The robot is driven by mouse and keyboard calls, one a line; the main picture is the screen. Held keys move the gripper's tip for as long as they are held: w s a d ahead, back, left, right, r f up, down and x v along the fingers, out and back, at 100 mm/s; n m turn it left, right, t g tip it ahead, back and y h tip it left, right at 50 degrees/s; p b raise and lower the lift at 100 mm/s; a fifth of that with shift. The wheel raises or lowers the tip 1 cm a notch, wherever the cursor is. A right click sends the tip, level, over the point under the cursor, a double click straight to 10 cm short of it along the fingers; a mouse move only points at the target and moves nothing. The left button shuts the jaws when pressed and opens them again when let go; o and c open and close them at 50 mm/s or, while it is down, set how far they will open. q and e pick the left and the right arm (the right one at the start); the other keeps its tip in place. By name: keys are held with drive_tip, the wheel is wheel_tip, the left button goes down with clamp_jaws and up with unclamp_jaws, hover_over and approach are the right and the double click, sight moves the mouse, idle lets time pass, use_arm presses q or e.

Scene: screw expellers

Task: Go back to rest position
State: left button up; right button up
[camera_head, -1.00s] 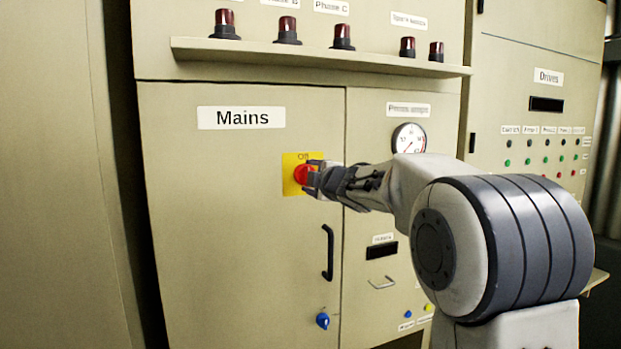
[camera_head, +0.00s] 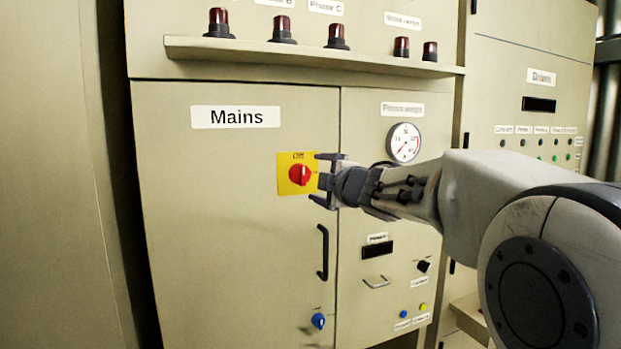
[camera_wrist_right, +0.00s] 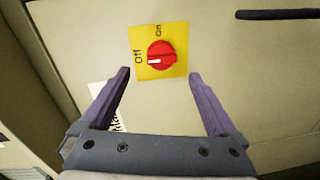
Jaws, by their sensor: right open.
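My right gripper (camera_head: 322,182) is open and empty in the head view, a little to the right of the red rotary switch (camera_head: 300,174) on its yellow plate (camera_head: 284,187). In the right wrist view, the two fingers of my right gripper (camera_wrist_right: 160,84) stand wide apart. The red switch (camera_wrist_right: 161,55) shows beyond and between them, clear of both fingers, and its white mark points towards "Off" on the yellow plate (camera_wrist_right: 149,71). My left gripper is not in view.
The beige Mains cabinet (camera_head: 215,220) has a black handle (camera_head: 323,252) and a blue knob (camera_head: 318,321). A shelf (camera_head: 310,55) with red lamps juts out above. A gauge (camera_head: 404,142) and a small handle (camera_head: 377,282) are on the panel to the right.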

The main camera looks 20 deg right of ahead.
drive_tip(key=shift+s+r, duration=0.1)
drive_tip(key=shift+s, duration=0.9)
